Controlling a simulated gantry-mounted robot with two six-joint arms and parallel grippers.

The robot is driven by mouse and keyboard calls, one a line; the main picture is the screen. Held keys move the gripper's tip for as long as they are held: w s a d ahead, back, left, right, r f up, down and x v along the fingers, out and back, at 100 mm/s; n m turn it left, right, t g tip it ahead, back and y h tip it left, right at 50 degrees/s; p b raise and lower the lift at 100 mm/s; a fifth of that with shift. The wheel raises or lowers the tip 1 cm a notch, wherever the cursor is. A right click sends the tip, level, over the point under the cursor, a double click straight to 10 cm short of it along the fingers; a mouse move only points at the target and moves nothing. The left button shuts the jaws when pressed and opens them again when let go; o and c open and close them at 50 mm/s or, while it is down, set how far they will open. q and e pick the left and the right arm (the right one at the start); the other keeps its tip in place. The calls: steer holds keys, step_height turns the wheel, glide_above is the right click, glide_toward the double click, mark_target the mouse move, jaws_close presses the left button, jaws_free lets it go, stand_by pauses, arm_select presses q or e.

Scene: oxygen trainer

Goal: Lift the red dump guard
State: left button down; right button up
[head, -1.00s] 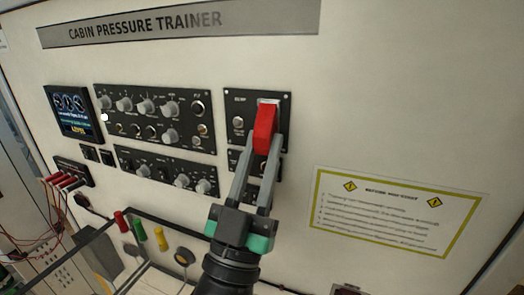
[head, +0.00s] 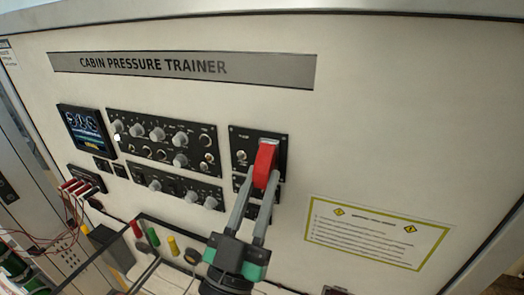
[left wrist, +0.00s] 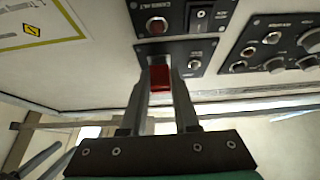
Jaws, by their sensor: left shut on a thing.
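The red dump guard (head: 265,163) is on the small black dump panel (head: 243,142), right of the knob panels in the head view. It appears lowered over its switch, which I cannot see. My left gripper (head: 262,184) reaches up from below, with its two fingers on either side of the guard's lower part, shut on it. In the left wrist view the red guard (left wrist: 160,76) sits between the fingertips of my left gripper (left wrist: 161,80).
Knob panels (head: 163,143) and a small display (head: 87,131) lie to the left. A green-bordered notice (head: 376,233) is at the lower right. Coloured levers (head: 153,236) and a dark frame stand at the lower left. The wall right of the guard is clear.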

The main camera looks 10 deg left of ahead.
arm_select(q)
steer(key=r+g+p, duration=0.1)
steer(key=p, duration=0.2)
steer(key=s+r+g+p, duration=0.1)
steer(key=p, duration=0.2)
steer(key=shift+s+a+g+y+p, duration=0.15)
steer(key=shift+s+g+y+p, duration=0.05)
steer(key=shift+g+y+p, duration=0.15)
steer(key=shift+s+g+p, duration=0.15)
steer(key=shift+g+p, duration=0.2)
steer(key=shift+g, duration=0.2)
steer(key=shift+s+g, duration=0.15)
steer(key=shift+g, duration=0.25)
arm_select(e)
step_height(320, 180, up, 10)
steer(key=shift+f, duration=0.2)
arm_select(q)
steer(key=c, duration=0.7)
jaws_free()
